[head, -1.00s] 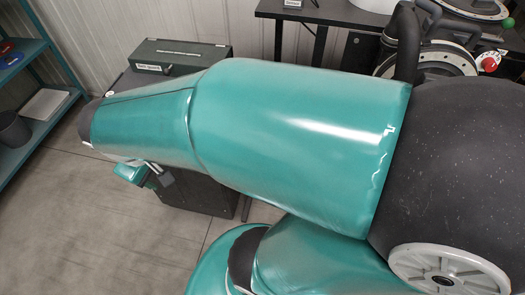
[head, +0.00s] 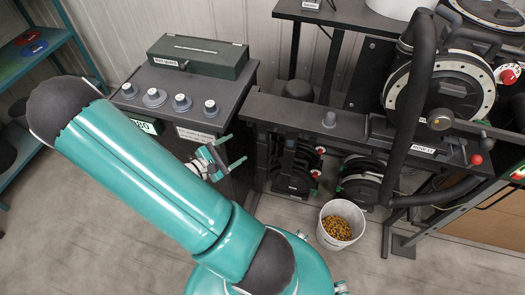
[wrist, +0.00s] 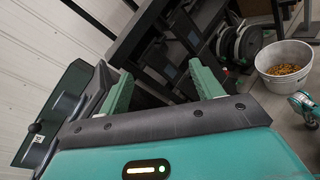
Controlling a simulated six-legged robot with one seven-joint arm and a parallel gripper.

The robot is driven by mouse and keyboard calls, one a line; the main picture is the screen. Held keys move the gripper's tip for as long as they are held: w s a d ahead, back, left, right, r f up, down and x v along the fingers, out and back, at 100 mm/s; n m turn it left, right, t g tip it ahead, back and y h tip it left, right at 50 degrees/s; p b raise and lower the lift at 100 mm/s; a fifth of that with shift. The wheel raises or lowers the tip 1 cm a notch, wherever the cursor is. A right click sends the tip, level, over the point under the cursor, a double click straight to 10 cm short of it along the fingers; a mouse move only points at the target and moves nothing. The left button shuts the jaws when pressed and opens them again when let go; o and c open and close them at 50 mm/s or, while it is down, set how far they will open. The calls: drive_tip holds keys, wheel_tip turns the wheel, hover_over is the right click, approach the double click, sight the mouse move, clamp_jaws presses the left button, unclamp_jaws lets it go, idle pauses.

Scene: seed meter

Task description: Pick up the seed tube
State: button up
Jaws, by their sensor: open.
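My gripper (head: 236,150) is open and empty in the head view. It hangs in the air in front of the dark cabinet, left of the machine bench. Its two green fingers also show in the wrist view (wrist: 160,70), apart, with nothing between them. I cannot surely tell which thing is the seed tube. A thick black bent pipe (head: 408,110) runs down beside the round seed meter housing (head: 446,85) at the right of the head view. It is well to the right of my gripper and not touching it.
A white bucket of yellow-brown grains (head: 346,207) stands on the floor below the bench (head: 300,112). A dark cabinet (head: 235,100) carries several knobs and a green box (head: 200,57). A teal shelf (head: 25,60) stands at the left.

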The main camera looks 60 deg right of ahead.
sight(265, 133)
drive_tip(key=s+d+f+n+t+h, duration=0.1)
drive_tip(key=s+d+f+n+t, duration=0.1)
drive_tip(key=d+f+n+t, duration=0.3)
drive_tip(key=s+d+f+n+t+h, duration=0.1)
drive_tip(key=s+d+f+n+t, duration=0.1)
drive_tip(key=f+n+t, duration=0.4)
drive_tip(key=d, duration=0.4)
drive_tip(key=w+d+f+g, duration=0.1)
drive_tip(key=d, duration=0.3)
drive_tip(key=w+d+n+g, duration=0.1)
drive_tip(key=d, duration=0.4)
drive_tip(key=shift+w+f, duration=0.1)
drive_tip(key=shift+f, duration=0.15)
clamp_jaws()
drive_tip(key=shift+r, duration=0.1)
